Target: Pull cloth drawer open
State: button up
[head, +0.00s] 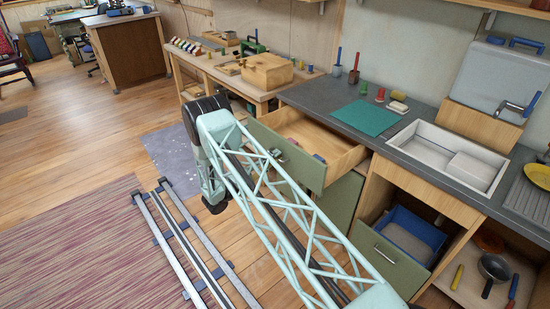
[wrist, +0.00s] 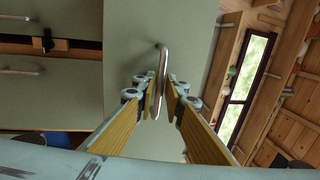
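In the wrist view, a bar handle (wrist: 163,66) stands out from a plain grey-green front (wrist: 130,50). My gripper (wrist: 160,105) has its two yellow-sided fingers on either side of this handle, with a gap between them. I cannot tell whether either finger touches the bar. There, an upper green-fronted drawer (head: 310,170) stands open, with small coloured items inside. A lower green-fronted drawer (head: 380,262) is also out, with a blue bin (head: 432,232) behind its front. No cloth is clearly identifiable.
The grey counter (head: 328,98) holds a teal mat (head: 365,117), small items and a white sink (head: 440,160). A wooden bench (head: 205,68) stands at its left. Open shelving with a pan (head: 494,268) is at lower right. The floor (head: 95,130) at left is mostly clear.

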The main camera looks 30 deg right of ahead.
jog(key=v, duration=1.2)
dwell(0.3)
dwell(0.3)
jog(key=shift+r, duration=0.15)
